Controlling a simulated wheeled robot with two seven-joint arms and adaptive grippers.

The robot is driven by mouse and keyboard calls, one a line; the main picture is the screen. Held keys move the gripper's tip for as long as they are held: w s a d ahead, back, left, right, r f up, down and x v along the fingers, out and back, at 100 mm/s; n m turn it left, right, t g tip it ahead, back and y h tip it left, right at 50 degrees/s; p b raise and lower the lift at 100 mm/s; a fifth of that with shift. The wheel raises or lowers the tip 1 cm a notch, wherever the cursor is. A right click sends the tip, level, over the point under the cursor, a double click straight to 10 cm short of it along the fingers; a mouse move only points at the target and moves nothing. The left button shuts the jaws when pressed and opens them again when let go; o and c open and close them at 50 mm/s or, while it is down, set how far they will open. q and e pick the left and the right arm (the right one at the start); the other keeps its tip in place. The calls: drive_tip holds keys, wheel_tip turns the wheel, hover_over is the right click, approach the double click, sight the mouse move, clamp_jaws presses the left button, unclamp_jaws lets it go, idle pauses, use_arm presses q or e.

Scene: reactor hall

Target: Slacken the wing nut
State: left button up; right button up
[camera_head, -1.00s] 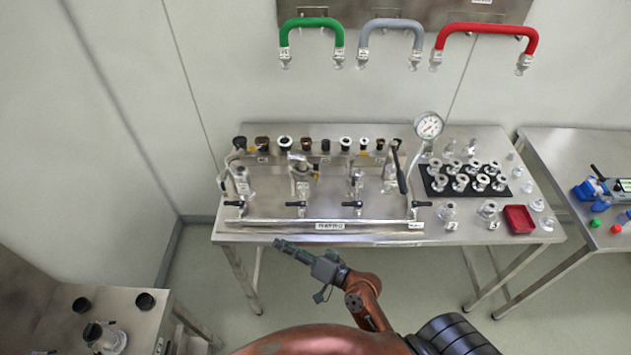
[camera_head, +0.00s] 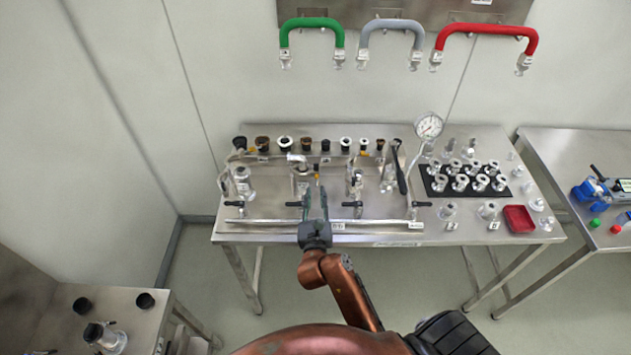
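My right gripper (camera_head: 315,192) reaches over the front of the steel bench (camera_head: 400,240), its two greenish fingers pointing away from me with a gap between them. It looks open, with nothing clearly held. Just beyond the fingertips stands a metal fitting (camera_head: 298,162) on the pipe rig, with a small dark and yellow part (camera_head: 317,172) at its right. The wing nut is too small to make out for sure; it may be on this fitting. The fingers hide part of the rig. I cannot tell whether they touch anything. My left gripper is not in view.
Several black-handled valves (camera_head: 353,204) line the front of the rig. A dark lever (camera_head: 402,172) and a pressure gauge (camera_head: 428,126) rise at its right. Metal fittings on a black mat (camera_head: 436,193) and a red tray (camera_head: 518,219) occupy the bench's right side.

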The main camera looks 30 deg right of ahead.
sight(316, 178)
drive_tip(key=x, duration=0.6)
drive_tip(key=shift+c, duration=0.2)
clamp_jaws()
